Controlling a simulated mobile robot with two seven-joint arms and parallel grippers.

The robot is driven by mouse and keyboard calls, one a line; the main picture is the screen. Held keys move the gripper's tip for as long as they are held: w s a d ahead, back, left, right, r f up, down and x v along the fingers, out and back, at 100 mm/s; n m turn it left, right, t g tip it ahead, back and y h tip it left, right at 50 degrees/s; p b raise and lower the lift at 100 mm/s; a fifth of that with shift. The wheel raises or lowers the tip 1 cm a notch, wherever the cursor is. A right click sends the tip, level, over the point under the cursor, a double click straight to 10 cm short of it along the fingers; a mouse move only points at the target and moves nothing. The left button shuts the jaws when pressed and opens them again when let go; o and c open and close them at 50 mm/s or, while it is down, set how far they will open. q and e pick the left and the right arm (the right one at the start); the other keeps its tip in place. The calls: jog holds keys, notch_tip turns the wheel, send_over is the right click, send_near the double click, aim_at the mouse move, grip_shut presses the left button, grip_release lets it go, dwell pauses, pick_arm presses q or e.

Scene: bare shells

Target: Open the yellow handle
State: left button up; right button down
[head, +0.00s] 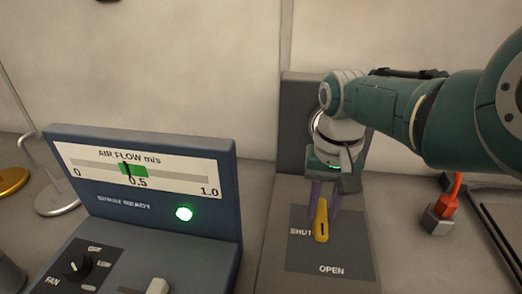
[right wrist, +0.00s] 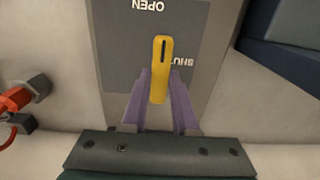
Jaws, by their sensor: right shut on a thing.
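The yellow handle (head: 321,221) stands on a dark plate (head: 300,259) marked SHUT on its left and OPEN at its near edge. In the head view the handle runs nearly straight toward the near side, with its tip close to the word SHUT and short of OPEN. My right gripper (head: 322,205) comes down from above and is shut on the handle. In the right wrist view the handle (right wrist: 160,72) sits between the two purple fingers (right wrist: 160,95). The handle's far end is hidden by the gripper. My left gripper is out of view.
A blue-grey panel (head: 140,222) with an air flow gauge, a green lamp (head: 184,213), a fan knob (head: 77,266) and a light switch stands at the left. A red-and-grey fitting (head: 444,205) is at the right. A pale wall is behind.

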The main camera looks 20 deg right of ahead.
aim_at(321, 213)
dwell(0.3)
jog(key=c, duration=0.7)
grip_release()
notch_tip(321, 213, up, 10)
jog(key=p, duration=0.5)
